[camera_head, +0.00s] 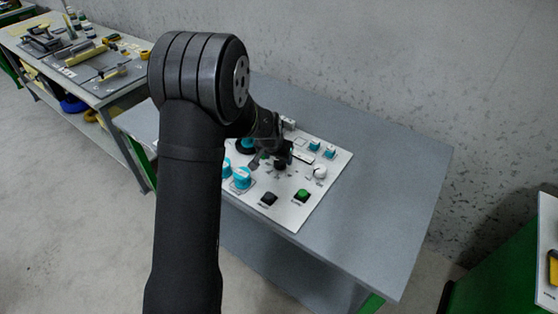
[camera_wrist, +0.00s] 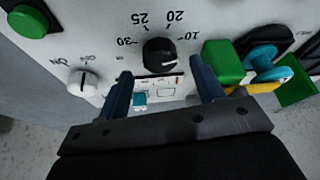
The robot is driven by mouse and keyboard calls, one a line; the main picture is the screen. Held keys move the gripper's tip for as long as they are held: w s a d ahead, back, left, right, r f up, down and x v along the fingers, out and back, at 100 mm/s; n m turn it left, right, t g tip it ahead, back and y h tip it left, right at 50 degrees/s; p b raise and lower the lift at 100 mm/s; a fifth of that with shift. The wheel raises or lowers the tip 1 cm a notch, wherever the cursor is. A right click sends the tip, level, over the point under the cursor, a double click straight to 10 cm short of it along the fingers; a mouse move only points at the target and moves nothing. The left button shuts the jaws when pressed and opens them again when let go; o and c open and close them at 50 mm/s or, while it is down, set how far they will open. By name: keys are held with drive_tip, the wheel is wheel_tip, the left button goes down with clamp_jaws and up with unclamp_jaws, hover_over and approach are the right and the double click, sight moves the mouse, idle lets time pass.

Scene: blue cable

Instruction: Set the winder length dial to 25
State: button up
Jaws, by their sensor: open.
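The length dial is a black round knob (camera_wrist: 160,57) on a white panel. My gripper (camera_wrist: 161,68) is open, with one dark blue finger on each side of the knob in this view. I cannot tell whether either finger touches it. In the head view my gripper (camera_head: 272,155) is over the panel (camera_head: 318,203), and my arm hides part of the controls.
Near the dial in the wrist view are a white ON/OFF knob (camera_wrist: 83,82), a green button (camera_wrist: 28,20) and a green block (camera_wrist: 222,60) beside teal parts (camera_wrist: 272,68). The grey table (camera_head: 385,200) is clear to the panel's right. Another workbench (camera_head: 85,70) stands at the far left.

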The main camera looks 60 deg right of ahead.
sight(279, 161)
drive_tip(key=shift+x, duration=1.6)
drive_tip(key=c, duration=1)
